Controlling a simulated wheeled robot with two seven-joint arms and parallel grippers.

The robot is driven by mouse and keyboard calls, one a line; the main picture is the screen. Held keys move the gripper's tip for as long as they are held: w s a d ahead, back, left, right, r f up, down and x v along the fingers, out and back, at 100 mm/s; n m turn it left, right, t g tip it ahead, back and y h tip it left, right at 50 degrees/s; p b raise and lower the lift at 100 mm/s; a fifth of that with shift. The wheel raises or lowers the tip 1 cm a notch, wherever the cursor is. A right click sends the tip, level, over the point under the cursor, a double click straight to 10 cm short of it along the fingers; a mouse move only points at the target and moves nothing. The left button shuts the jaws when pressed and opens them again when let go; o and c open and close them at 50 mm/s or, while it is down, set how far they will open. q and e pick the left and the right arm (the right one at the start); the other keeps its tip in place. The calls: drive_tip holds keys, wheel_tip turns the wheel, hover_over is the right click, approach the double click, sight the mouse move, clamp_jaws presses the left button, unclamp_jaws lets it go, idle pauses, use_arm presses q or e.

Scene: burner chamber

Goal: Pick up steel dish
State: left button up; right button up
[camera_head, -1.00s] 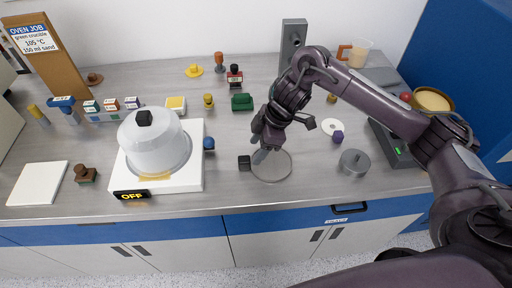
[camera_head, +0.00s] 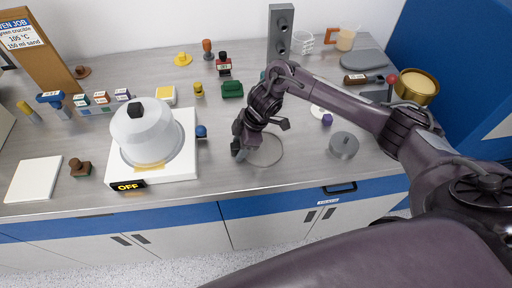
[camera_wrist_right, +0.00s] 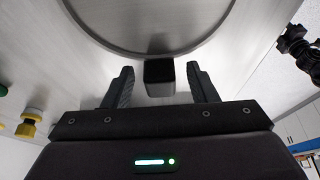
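The steel dish (camera_head: 268,154) is a shallow, round, grey dish lying flat on the bench near its front edge. It also shows at the top of the right wrist view (camera_wrist_right: 150,52). Its black block-shaped handle (camera_wrist_right: 159,78) points toward my right gripper (camera_head: 240,152). In the right wrist view the gripper (camera_wrist_right: 160,88) is open, with one finger on each side of the handle and a visible gap on both sides. In the head view the gripper hides the handle. My left gripper is not in view.
A white heater with a clear dome (camera_head: 150,135) and an "OFF" sign stands left of the dish. A grey lidded cylinder (camera_head: 343,145) stands to the right. A green block (camera_head: 232,89) and a grey upright block (camera_head: 281,32) are behind. The bench front edge is close.

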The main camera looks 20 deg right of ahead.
drive_tip(key=c, duration=0.9)
drive_tip(key=shift+c, duration=0.6)
drive_tip(key=shift+r, duration=0.1)
